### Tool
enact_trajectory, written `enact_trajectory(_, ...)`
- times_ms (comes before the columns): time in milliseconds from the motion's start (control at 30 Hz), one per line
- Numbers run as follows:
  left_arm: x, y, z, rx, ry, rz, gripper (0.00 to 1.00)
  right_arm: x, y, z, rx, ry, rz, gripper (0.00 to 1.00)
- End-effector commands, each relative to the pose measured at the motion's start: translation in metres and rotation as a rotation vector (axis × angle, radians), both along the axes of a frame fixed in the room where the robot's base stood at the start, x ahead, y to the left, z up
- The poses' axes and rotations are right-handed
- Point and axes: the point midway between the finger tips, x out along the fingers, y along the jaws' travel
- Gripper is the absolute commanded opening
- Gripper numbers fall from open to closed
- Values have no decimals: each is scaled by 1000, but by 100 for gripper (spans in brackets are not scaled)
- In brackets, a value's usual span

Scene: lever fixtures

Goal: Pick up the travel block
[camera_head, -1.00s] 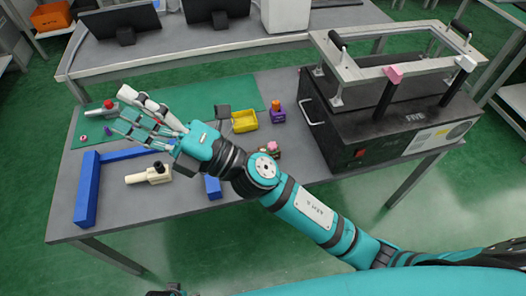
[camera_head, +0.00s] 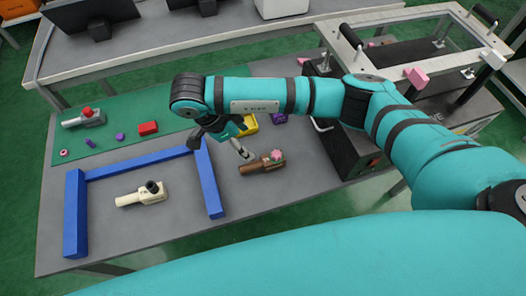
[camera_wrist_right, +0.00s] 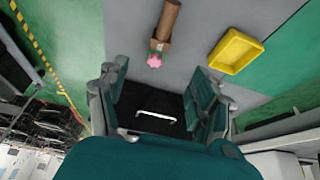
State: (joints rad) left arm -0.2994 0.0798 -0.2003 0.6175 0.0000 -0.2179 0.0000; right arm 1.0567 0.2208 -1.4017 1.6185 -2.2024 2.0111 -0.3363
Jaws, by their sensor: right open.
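I cannot tell for sure which piece is the travel block. A plain red block (camera_head: 148,128) lies on the green mat (camera_head: 115,112), left of my right arm. A small purple piece (camera_head: 120,136) is to its left, and another purple piece (camera_head: 279,118) sits right of the yellow tray (camera_head: 250,123). My right gripper (camera_head: 240,149) hangs above the table between that tray and the brown lever fixture with a pink knob (camera_head: 263,163). In the right wrist view the gripper (camera_wrist_right: 160,80) is open and empty, facing the black machine. My left gripper is out of view.
A blue frame (camera_head: 75,215) surrounds a cream fixture with a black knob (camera_head: 141,196). A grey fixture with a red knob (camera_head: 84,119) lies on the mat. The large black machine (camera_head: 345,145) stands at the right. Bare grey table lies in front of the brown fixture.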

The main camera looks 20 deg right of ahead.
Motion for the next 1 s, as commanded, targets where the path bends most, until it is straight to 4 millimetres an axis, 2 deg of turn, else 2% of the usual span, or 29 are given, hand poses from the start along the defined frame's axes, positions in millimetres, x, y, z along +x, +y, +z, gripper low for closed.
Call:
enact_trajectory(233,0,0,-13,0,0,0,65,-2,-20,-55,3,11,-5,65)
enact_trajectory(400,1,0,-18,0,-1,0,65,-1,-34,-84,2,10,-5,65)
enact_trajectory(767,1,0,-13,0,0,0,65,3,-47,-112,4,7,-4,65)
enact_trajectory(1000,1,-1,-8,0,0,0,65,8,-62,-143,4,8,-3,65)
